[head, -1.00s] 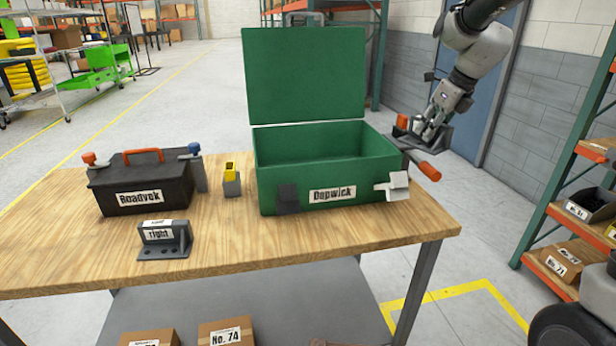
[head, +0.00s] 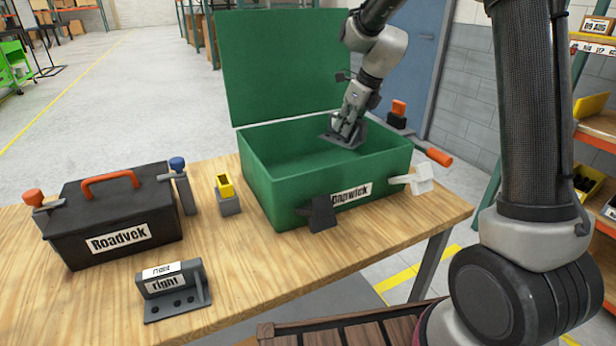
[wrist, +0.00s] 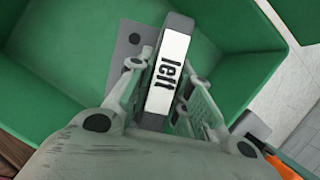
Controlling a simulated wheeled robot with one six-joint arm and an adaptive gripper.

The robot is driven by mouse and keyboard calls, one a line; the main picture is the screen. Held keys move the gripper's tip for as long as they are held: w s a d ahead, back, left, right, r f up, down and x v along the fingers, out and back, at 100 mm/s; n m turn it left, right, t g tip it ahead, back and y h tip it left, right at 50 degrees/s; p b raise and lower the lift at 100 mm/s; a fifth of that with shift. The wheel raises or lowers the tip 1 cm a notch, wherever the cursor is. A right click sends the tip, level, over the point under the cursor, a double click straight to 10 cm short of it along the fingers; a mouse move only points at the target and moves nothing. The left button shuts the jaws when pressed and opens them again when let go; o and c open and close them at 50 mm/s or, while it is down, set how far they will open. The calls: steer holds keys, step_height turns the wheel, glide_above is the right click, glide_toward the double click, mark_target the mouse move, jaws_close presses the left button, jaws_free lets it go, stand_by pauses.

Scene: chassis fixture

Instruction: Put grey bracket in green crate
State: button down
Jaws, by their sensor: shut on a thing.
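My gripper (head: 347,126) is shut on a grey bracket (head: 352,140) over the right part of the open green crate (head: 285,192). In the wrist view the held bracket (wrist: 124,48) has a white label reading "left" between the two fingers, and the crate's green interior (wrist: 55,75) lies below and around it. In the head view the bracket is near the rim height at the crate's back right; I cannot tell whether it touches the crate. A second grey bracket (head: 172,292), labelled "right", sits on the table at the front left.
The crate's green lid (head: 285,65) stands raised at the back. A black toolbox (head: 110,225) and a grey block with a yellow top (head: 227,197) stand left of the crate. An orange-handled clamp (head: 438,157) is by its right side. The table front is mostly clear.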

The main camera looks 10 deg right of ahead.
mark_target(344, 146)
steer(key=f, duration=0.7)
steer(key=shift+a, duration=0.2)
steer(key=shift+f, duration=2.05)
steer(key=shift+f, duration=0.1)
steer(key=c, duration=1.3)
jaws_free()
